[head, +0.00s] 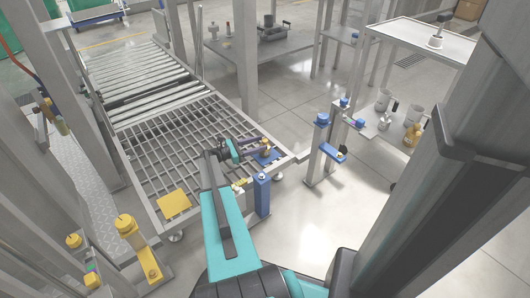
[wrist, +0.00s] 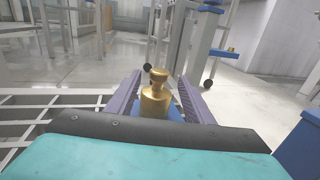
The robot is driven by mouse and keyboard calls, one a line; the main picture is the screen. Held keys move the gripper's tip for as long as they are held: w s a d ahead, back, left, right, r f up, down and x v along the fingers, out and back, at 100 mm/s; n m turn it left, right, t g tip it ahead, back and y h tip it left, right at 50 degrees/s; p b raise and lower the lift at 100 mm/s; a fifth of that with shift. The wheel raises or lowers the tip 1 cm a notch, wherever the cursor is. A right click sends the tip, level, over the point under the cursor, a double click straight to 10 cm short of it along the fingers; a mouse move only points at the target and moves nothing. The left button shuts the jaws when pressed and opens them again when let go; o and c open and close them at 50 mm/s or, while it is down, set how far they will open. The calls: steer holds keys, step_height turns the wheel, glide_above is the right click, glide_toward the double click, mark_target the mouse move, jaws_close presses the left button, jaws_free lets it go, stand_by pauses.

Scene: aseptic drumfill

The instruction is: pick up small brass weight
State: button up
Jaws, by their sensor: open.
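The small brass weight (wrist: 155,98) stands upright in the wrist view, a gold cylinder with a narrow neck and a round knob on top. It stands on a blue pad, which also shows in the head view (head: 268,156) near the right corner of the grating. My gripper (wrist: 160,92) is open, with one purple-grey finger on each side of the weight. I see gaps between the fingers and the weight; contact is not visible. In the head view my gripper (head: 262,146) is small and reaches over the pad, partly covering the weight.
The grating (head: 165,145) joins a roller conveyor behind it. A yellow pad (head: 173,204) lies on its front left. A blue-topped post (head: 262,195) stands close to my arm. Another blue-topped post (head: 321,140) and a shelf with jugs (head: 387,112) stand to the right.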

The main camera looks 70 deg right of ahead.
mark_target(269, 145)
steer(key=shift+x, duration=1.1)
steer(key=shift+b, duration=0.3)
steer(key=b+x, duration=0.2)
steer(key=x, duration=0.1)
steer(key=shift+d+f, duration=0.25)
steer(key=shift+d, duration=0.05)
steer(key=shift+b+x, duration=0.5)
steer(key=shift+x, duration=0.4)
steer(key=shift+r, duration=0.15)
jaws_close()
